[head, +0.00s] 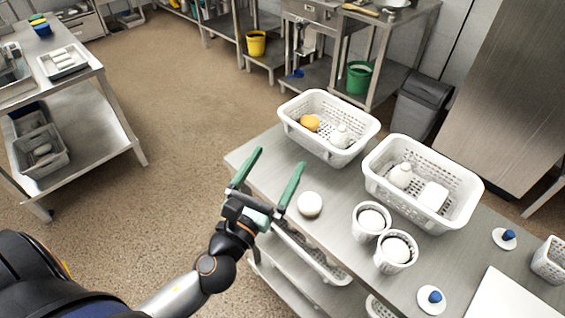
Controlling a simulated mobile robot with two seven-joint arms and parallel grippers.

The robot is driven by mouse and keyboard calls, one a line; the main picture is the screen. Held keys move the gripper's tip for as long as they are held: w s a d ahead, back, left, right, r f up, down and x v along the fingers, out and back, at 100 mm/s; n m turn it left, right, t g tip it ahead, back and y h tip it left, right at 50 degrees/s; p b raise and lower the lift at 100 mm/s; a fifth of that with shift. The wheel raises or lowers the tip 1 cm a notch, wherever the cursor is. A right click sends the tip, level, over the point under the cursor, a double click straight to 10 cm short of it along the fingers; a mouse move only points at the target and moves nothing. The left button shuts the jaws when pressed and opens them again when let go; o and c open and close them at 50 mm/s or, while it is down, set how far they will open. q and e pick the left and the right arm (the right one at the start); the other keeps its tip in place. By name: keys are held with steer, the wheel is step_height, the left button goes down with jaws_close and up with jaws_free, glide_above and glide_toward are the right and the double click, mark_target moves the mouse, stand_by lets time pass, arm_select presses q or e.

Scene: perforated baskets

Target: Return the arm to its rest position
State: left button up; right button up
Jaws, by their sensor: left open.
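My left gripper (268,178) is open and empty, its two green fingers spread apart. Its arm reaches up from the bottom left of the head view. The gripper shows at the left edge of the steel table (270,150), left of a round white object (310,204) on the tabletop. I cannot tell its exact height above the table. My right gripper is not in view.
Two white perforated baskets, one at the back (328,152) and one at the right (430,221), hold several items. Two white cups (368,233) (393,265) stand in front. Open floor (175,150) lies left of the table.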

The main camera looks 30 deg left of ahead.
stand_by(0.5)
arm_select(q)
steer(key=s+d+f+n+g, duration=0.1)
steer(key=s+f+n+g, duration=0.2)
steer(key=f+n, duration=0.7)
steer(key=s+d+f+n+g+h, duration=0.1)
steer(key=s+f+n+g, duration=0.3)
steer(key=f+n, duration=0.6)
steer(key=s+d+f+n+g+h, duration=0.1)
steer(key=s+f+n+g, duration=0.2)
steer(key=s+f+n, duration=0.3)
step_height(320, 180, down, 4)
steer(key=n, duration=0.8)
steer(key=shift+g, duration=0.3)
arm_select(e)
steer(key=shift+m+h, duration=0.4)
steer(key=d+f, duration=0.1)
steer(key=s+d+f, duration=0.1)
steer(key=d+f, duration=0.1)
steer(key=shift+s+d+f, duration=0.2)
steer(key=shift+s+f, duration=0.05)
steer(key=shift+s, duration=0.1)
